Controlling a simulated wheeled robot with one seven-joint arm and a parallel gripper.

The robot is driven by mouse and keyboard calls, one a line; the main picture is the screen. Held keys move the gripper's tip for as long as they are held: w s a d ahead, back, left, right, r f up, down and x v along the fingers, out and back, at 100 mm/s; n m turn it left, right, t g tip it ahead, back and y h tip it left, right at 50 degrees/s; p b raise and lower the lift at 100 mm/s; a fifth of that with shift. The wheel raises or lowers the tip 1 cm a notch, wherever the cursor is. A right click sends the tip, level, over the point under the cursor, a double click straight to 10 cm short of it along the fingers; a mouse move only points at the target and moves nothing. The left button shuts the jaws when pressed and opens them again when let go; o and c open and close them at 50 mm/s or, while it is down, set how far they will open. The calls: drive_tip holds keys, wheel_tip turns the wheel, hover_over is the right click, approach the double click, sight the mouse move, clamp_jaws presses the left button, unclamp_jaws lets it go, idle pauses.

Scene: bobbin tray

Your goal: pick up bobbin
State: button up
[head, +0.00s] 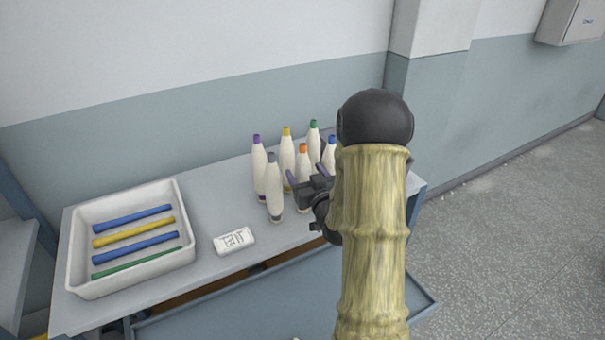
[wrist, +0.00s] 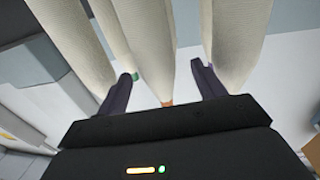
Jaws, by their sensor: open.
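Several white bobbins with coloured tips stand upright in a group on the table. The orange-tipped bobbin (head: 304,163) is at my gripper (head: 306,176), whose dark fingers are open on either side of it. In the wrist view the orange-tipped bobbin (wrist: 156,55) runs between the two fingers of my gripper (wrist: 163,72), with gaps visible beside it. The purple-tipped (head: 258,172), grey-tipped (head: 273,185), yellow-tipped (head: 287,150), green-tipped (head: 314,146) and blue-tipped (head: 329,155) bobbins stand close around. My arm hides part of the group's right side.
A white tray (head: 76,262) with several coloured rods stands at the table's left. A small white labelled box (head: 234,240) lies in front of the bobbins. Neighbouring bobbins crowd my fingers. The table (head: 215,195) is clear between tray and bobbins; a wall is behind.

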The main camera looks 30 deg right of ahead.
drive_tip(key=shift+w, duration=0.1)
drive_tip(key=shift+w+r+p, duration=0.15)
drive_tip(key=shift+w+p, duration=0.15)
drive_tip(key=w, duration=0.1)
drive_tip(key=w+p, duration=0.1)
drive_tip(key=w, duration=0.2)
drive_tip(key=shift+w+d+p, duration=0.2)
drive_tip(key=shift+d+p, duration=0.15)
drive_tip(key=shift+c, duration=0.4)
drive_tip(key=c, duration=1)
